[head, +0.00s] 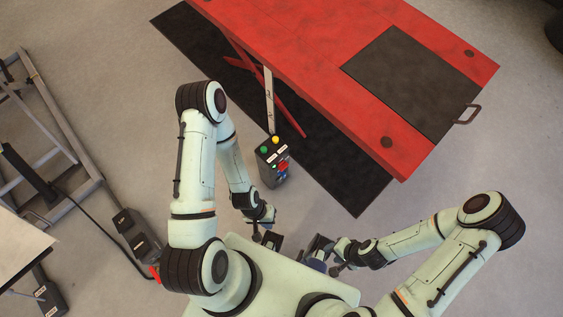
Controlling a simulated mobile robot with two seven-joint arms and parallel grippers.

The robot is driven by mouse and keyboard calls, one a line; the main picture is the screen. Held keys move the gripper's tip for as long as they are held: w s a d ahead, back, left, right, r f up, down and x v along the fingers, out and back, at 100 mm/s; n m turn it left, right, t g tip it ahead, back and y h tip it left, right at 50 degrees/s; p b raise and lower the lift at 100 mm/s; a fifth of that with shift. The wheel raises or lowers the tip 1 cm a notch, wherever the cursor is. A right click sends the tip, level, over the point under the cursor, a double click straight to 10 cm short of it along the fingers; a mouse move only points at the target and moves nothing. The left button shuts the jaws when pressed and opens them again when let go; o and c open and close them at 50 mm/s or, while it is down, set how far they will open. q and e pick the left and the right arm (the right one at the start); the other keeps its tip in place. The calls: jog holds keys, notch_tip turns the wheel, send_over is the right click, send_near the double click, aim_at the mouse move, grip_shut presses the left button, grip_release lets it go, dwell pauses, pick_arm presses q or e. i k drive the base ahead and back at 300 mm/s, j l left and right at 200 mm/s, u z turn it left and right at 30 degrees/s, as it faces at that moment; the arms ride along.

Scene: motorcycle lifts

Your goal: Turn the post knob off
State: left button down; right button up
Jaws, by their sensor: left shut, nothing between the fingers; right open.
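A dark control post (273,173) stands near the middle of the head view. Its top carries a green button (264,150), a yellow button (275,140) and white labels. A red knob (283,167) is on its front right side; which way the knob is turned is too small to tell. My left gripper (268,239) is just below the post in the picture, shut and empty, apart from the knob. My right gripper (320,250) is open and empty, lower right of the post, near my body.
A red lift table (350,50) with a dark panel (415,82) lies behind the post, over a black mat (345,180). A grey metal frame (45,110) stands at left, with a pale tabletop (18,250) below it. Bare floor lies right of the mat.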

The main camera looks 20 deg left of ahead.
aim_at(282, 167)
jog(key=k+l, duration=0.8)
jog(key=k, duration=0.25)
jog(key=k+l, duration=0.35)
jog(key=k, duration=0.15)
